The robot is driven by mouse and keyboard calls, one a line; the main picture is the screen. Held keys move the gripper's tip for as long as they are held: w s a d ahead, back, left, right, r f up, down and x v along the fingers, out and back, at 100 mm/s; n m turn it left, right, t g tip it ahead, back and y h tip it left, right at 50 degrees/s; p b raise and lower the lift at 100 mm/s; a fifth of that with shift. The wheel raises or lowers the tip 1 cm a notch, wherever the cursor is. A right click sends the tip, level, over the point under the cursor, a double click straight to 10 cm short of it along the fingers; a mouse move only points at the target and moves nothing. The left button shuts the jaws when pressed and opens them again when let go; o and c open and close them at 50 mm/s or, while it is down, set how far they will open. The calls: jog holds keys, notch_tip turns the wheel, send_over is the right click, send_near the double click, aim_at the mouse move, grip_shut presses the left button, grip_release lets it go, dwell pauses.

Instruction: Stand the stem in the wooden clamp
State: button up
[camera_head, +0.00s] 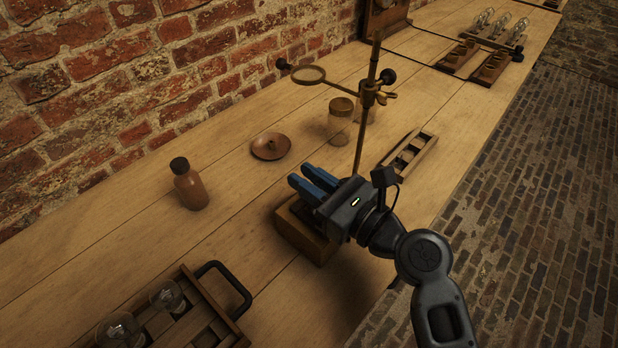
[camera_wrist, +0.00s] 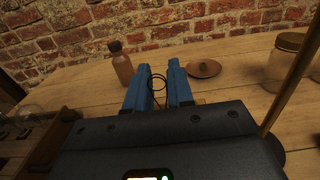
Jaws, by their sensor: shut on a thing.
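My gripper (camera_head: 305,186) is low over the bench, its blue fingers pointing toward the brick wall. In the wrist view the fingers (camera_wrist: 158,72) are a little apart, with a thin dark wire loop (camera_wrist: 158,75) between them. This looks like the stem; most of it is hidden. A wooden block (camera_head: 303,240), which seems to be the wooden clamp, stands on the bench directly below the gripper. The gripper covers much of its top, so I cannot tell whether the stem touches it.
A brown bottle (camera_head: 189,186) and a copper dish (camera_head: 270,147) stand beyond the gripper. A tall retort stand (camera_head: 366,110) rises close behind it, near a lidded jar (camera_head: 340,122). A slotted rack (camera_head: 410,156) lies right, a handled tray (camera_head: 228,326) lower left.

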jog(key=shift+s+f, duration=0.1)
jog(key=shift+f, duration=0.6)
jog(key=o, duration=0.8)
jog(key=shift+f, duration=0.15)
jog(key=shift+r, duration=0.3)
jog(key=r+v, duration=0.1)
jog(key=v, duration=1.1)
jog(key=shift+r+b, duration=0.2)
jog(key=shift+b, duration=0.15)
